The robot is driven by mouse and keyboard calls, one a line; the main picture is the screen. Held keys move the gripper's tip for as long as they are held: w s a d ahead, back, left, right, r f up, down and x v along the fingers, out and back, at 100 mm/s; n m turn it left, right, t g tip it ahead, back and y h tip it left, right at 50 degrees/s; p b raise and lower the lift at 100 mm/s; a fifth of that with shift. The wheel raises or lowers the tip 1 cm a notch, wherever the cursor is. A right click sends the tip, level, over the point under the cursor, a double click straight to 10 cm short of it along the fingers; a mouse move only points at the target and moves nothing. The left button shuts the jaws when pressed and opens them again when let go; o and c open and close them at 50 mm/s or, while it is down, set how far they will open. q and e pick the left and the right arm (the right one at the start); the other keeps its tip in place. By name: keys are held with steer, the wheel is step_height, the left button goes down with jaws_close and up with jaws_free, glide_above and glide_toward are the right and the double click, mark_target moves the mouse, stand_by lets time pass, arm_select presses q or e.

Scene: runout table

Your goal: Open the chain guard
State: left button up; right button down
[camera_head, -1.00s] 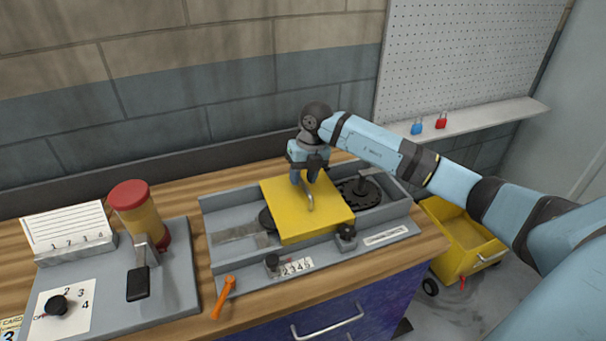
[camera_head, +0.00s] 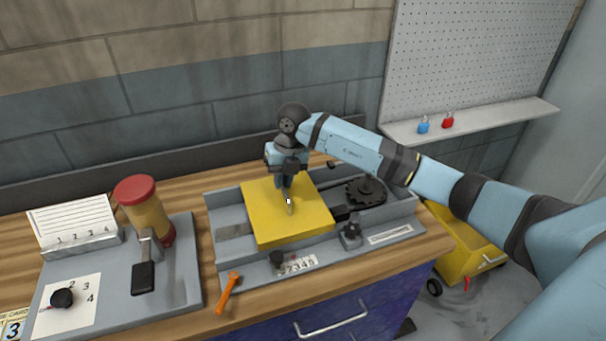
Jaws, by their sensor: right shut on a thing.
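The chain guard (camera_head: 268,220) is a yellow cover lying over the middle and left part of a grey tray-like machine base (camera_head: 222,262) on the table. A pale handle (camera_head: 289,206) stands on its top. My right gripper (camera_head: 287,188) points down and is shut on this handle; the fingertips partly hide it. To the right of the guard, a dark sprocket (camera_head: 368,190) and a piece of chain show uncovered. What lies under the guard is hidden. My left gripper is not in view.
An orange-handled tool (camera_head: 227,294) lies at the base's front left. Two dark knobs (camera_head: 350,232) stand on the front edge. A grey panel with a red-topped yellow cylinder (camera_head: 146,212) is at left. A yellow cart (camera_head: 465,245) stands at right on the floor.

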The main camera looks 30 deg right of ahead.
glide_above(247, 205)
steer(key=shift+b, duration=0.35)
steer(key=c, duration=1.2)
jaws_free()
steer(key=shift+o, duration=0.2)
step_height(247, 205, up, 14)
steer(key=d+b, duration=0.1)
steer(key=d, duration=0.1)
steer(key=shift+s+d+f, duration=0.2)
steer(key=shift+s+d, duration=0.15)
